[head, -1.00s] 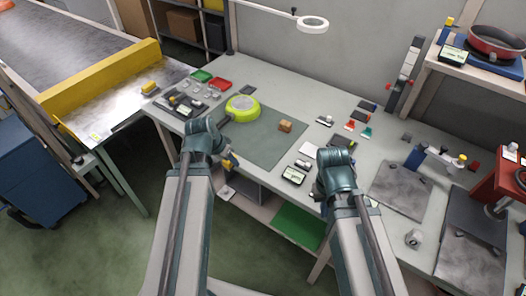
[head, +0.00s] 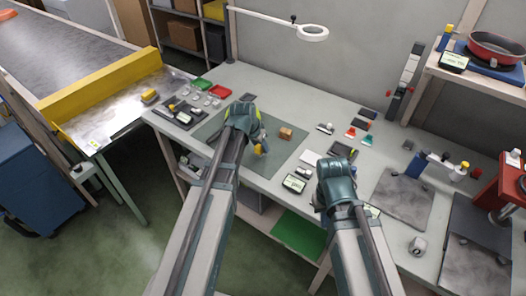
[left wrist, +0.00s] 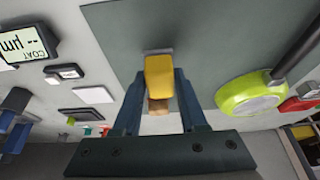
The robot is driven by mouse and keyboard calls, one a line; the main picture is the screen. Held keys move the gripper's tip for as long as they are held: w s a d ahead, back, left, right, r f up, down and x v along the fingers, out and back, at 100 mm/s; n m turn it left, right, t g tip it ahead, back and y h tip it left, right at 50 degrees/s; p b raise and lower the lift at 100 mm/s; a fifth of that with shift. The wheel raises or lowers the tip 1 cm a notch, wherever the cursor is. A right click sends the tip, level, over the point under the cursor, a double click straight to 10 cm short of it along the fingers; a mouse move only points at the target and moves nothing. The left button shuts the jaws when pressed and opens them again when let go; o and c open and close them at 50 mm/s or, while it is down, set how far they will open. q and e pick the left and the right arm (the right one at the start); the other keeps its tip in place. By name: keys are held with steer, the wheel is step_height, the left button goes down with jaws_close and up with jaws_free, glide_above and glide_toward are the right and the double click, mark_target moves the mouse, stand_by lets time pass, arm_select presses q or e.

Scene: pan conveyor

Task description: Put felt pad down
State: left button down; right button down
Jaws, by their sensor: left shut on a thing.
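My left gripper (head: 260,146) is over the grey-green mat (head: 284,158) on the bench. In the left wrist view it also shows (left wrist: 160,92), its fingers shut on a yellow block with a thin grey end, which I take to be the felt pad (left wrist: 159,74). The felt pad also shows as a small yellow spot in the head view (head: 258,149). I cannot tell if its grey end touches the mat. My right gripper's fingers are hidden behind its wrist (head: 336,180), near the bench's front.
A brown block (head: 286,133) stands on the mat, just behind my left gripper. A lime-green round pan (left wrist: 250,93) lies beside it, mostly hidden by my arm in the head view. A small display (head: 294,183) and white square (head: 312,158) lie right of the mat.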

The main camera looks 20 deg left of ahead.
arm_select(q)
steer(key=shift+w+d, duration=0.1)
steer(key=shift+w, duration=0.1)
steer(key=b+x, duration=0.4)
steer(key=shift+s+f, duration=0.1)
steer(key=shift+s, duration=0.3)
steer(key=shift+c, duration=2.3)
jaws_free()
